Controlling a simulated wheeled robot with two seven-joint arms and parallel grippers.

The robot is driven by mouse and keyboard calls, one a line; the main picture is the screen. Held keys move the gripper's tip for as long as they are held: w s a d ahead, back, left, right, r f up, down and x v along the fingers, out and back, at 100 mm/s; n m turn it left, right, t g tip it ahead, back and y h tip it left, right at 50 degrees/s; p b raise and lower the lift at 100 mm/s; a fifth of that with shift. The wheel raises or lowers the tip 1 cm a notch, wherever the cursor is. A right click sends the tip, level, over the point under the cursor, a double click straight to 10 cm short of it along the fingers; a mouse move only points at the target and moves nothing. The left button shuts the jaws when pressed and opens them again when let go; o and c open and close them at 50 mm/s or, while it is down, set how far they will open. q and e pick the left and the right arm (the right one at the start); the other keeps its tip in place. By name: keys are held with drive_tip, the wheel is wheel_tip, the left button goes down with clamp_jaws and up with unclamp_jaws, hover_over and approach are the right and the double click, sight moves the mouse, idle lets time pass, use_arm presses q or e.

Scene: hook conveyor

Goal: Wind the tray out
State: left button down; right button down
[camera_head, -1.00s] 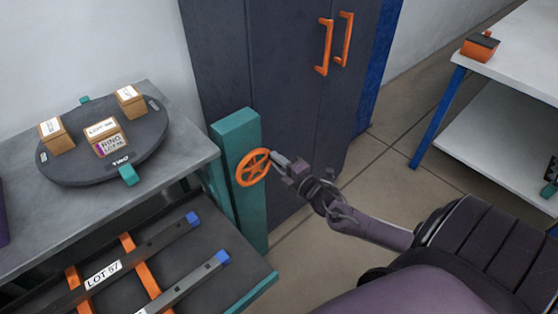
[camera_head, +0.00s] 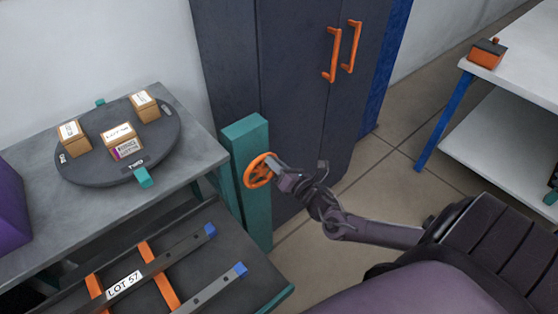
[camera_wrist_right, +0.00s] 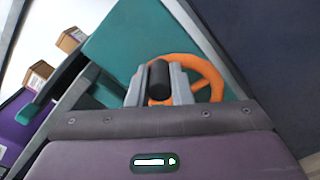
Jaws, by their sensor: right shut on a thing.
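The dark tray (camera_head: 205,262) sticks out from under the grey bench, below its top. Orange bars and dark rails with blue ends lie on it, one labelled LOT 57. An orange handwheel (camera_head: 250,177) is mounted on a teal post (camera_head: 254,216) at the tray's right. My right gripper (camera_head: 275,164) is at the wheel's upper right. In the right wrist view its fingers (camera_wrist_right: 160,88) are shut on the wheel's black handle (camera_wrist_right: 159,76), with the orange rim (camera_wrist_right: 212,80) behind. My left gripper is not in view.
A round dark turntable (camera_head: 95,172) with three small boxes stands on the grey bench (camera_head: 203,150). A dark cabinet (camera_head: 290,80) with orange handles stands behind the post. A white table (camera_head: 520,75) is at the right. Open floor lies between.

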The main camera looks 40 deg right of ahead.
drive_tip(key=shift+a+r+n, duration=0.1)
drive_tip(key=shift+a+n, duration=0.45)
drive_tip(key=shift+n, duration=0.45)
drive_tip(key=c, duration=1.6)
unclamp_jaws()
drive_tip(key=s, duration=0.7)
drive_tip(key=shift+s+d, duration=0.25)
drive_tip(key=shift+s, duration=0.15)
